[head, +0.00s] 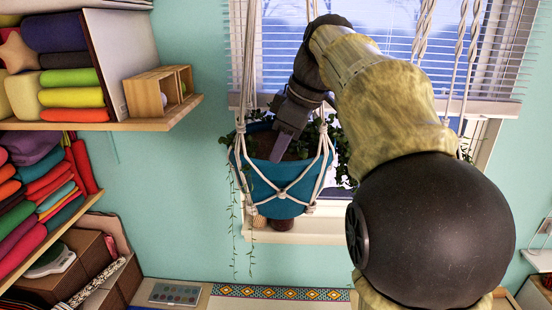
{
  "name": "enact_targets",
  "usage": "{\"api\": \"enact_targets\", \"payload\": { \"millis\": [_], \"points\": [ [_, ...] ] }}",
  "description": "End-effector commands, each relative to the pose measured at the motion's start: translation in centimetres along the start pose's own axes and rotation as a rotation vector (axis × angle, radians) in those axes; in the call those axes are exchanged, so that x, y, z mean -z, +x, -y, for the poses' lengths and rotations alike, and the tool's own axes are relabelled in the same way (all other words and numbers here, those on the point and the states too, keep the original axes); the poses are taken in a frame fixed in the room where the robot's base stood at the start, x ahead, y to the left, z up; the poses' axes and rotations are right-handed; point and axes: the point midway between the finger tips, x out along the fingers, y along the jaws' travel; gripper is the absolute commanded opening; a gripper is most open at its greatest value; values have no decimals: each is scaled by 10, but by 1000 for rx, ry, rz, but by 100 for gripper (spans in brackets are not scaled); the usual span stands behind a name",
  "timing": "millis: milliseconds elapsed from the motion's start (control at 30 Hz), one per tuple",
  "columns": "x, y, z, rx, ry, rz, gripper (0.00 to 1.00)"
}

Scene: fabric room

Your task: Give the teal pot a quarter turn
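The teal pot (262,183) hangs in front of the window in a white knotted rope hanger (284,195). It looks upright, with dark soil and trailing green vines at its rim. My gripper (282,148) points down into the mouth of the pot from above, its dark grey finger over the soil. I see only one finger clearly. Whether it touches the pot, soil or ropes cannot be made out. My arm hides part of the space right of the pot.
A wooden shelf (120,125) with folded fabrics and a small wooden box (158,92) stands to the left. Behind the pot are the window blinds (375,35) and sill (310,230). Small pots (283,224) stand below. More hanger ropes (470,50) hang at right.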

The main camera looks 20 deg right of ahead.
Motion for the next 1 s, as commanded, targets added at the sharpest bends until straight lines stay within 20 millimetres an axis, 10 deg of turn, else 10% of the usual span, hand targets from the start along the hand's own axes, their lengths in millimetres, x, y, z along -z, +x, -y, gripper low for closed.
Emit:
{"api": "enact_targets", "payload": {
  "millis": [567,733,1000],
  "points": [
    [0,35,0,0,0,0,26],
    [1,35,1,1,-2,-1,0],
    [0,35,0,1,0,0,0]
  ]
}}
